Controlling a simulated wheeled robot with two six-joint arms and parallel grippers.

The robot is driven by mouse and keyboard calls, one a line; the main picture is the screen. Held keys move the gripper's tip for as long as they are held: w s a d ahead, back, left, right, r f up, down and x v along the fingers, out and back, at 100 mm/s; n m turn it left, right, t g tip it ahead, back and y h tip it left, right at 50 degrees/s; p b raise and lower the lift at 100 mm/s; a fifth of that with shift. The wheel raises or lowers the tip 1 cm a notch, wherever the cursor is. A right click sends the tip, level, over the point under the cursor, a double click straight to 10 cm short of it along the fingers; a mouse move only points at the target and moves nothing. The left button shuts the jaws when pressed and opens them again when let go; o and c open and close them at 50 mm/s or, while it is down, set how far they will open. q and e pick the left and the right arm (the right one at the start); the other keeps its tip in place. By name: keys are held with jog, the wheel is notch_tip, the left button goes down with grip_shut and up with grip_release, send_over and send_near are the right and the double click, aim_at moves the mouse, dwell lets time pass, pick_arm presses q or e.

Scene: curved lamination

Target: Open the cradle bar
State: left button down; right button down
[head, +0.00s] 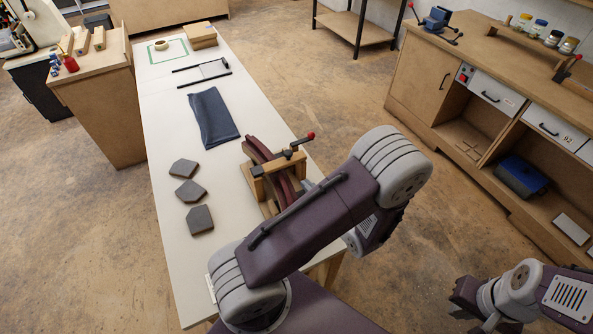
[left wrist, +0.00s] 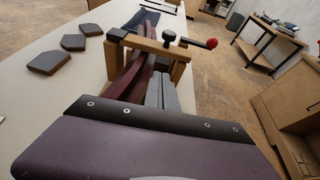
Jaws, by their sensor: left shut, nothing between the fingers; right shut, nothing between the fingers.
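The cradle is a wooden frame (head: 268,188) on the white table, holding dark red curved strips (head: 257,150). Its wooden cradle bar (head: 276,165) lies across the strips and carries black fittings and a lever with a red knob (head: 311,135). The bar also shows in the left wrist view (left wrist: 146,45), with the red knob (left wrist: 212,43) to its right. My left gripper (left wrist: 162,92) is shut and empty, its grey fingers just in front of the frame's right side; my arm mostly hides it in the head view. My right gripper (head: 478,312) is shut, low at the right, away from the table.
Several grey sanding-type blocks (head: 188,191) lie left of the cradle. A wooden workbench (head: 470,50) stands at the right, with open floor between.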

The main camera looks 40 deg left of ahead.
aim_at(279, 160)
pick_arm(q)
jog(key=w+x, duration=0.1)
jog(key=x, duration=0.9)
jog(key=shift+d+m, duration=0.25)
jog(key=shift+m, duration=0.05)
jog(key=shift+w, duration=0.1)
jog(key=shift+w+t, duration=0.15)
jog(key=shift+t, duration=0.15)
